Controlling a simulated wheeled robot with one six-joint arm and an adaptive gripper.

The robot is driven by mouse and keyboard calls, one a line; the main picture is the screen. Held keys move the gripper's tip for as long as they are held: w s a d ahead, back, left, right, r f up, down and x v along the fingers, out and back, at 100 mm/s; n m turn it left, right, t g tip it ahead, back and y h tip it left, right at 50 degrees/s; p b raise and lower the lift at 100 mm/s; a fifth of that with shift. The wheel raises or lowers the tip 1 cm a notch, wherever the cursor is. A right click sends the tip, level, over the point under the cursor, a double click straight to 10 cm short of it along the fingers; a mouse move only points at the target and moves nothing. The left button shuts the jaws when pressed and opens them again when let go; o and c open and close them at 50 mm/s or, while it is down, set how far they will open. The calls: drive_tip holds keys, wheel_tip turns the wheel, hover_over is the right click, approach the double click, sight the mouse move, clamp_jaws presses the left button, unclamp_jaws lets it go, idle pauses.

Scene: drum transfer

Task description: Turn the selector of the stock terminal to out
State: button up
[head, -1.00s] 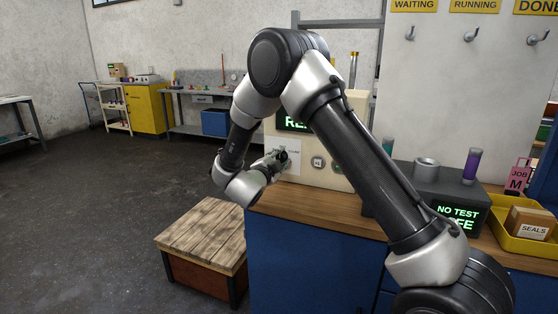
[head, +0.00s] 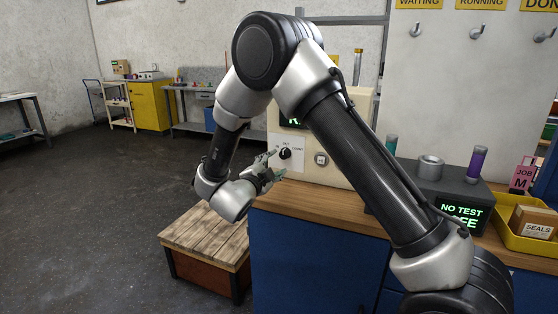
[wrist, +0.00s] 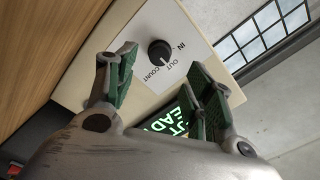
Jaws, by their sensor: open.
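The stock terminal (head: 330,168) is a cream box on the wooden bench top, partly hidden by my arm. Its selector (head: 285,154) is a round black knob on a white plate. In the wrist view the selector (wrist: 160,52) is in clear sight, with IN, OUT and COUNT printed around one side. I cannot tell surely which label its mark points to. My gripper (head: 272,167) is open and empty, just left of and below the knob, apart from it. In the wrist view its green-padded fingers (wrist: 160,85) are spread wide, with the knob beyond the gap.
The terminal's green-lettered screen (wrist: 172,122) is partly hidden by a finger. A low wooden-topped stand (head: 205,236) is below my gripper. A dark tester (head: 440,190) and yellow tray (head: 522,236) are to the right on the bench (head: 330,207). Floor at left is clear.

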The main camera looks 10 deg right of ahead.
drive_tip(key=shift+v, duration=1.85)
drive_tip(key=w+d+r+n+y, duration=0.2)
drive_tip(key=w+r+n+y, duration=0.1)
drive_tip(key=w+r+y, duration=0.25)
drive_tip(key=s+d+r+n+g+y, duration=0.1)
drive_tip(key=s+d+r+n+y, duration=0.2)
drive_tip(key=s+r+n+y, duration=0.35)
drive_tip(key=s+d+n+g, duration=0.3)
drive_tip(key=s+d, duration=0.2)
drive_tip(key=s, duration=0.6)
drive_tip(key=s+d+n+g+h, duration=0.1)
drive_tip(key=s+d+n+g, duration=0.2)
drive_tip(key=s+d, duration=0.3)
drive_tip(key=s+d+n+g, duration=0.3)
drive_tip(key=s+d, duration=0.3)
drive_tip(key=s, duration=1.1)
drive_tip(key=shift+n, duration=0.35)
drive_tip(key=shift+w+f, duration=0.1)
drive_tip(key=shift+f, duration=0.05)
drive_tip(key=shift+c, duration=0.4)
